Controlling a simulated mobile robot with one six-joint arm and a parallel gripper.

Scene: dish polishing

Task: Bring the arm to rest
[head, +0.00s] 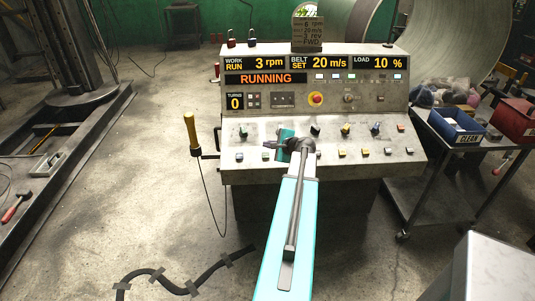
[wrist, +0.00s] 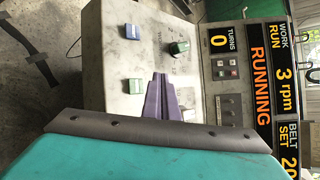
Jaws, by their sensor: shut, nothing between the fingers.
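My arm (head: 285,240), with cyan links, reaches up from the bottom of the head view to the control console (head: 400,165). My gripper's purple fingers (wrist: 160,80) show in the wrist view, shut and empty. They point at the console's lower panel, just below a green knob (wrist: 179,47) in that picture; I cannot tell whether they touch the panel. In the head view my wrist hides part of the knob row. The console display (head: 265,78) reads RUNNING, work 3 rpm, belt 20 m/s, load 10 %. The turns counter (head: 235,101) reads 0.
A red stop button (head: 316,98) sits on the console. A cart (head: 455,150) with a blue bin (head: 455,126) and a red bin (head: 515,118) is at right. A taped cable (head: 185,285) lies on the floor at left.

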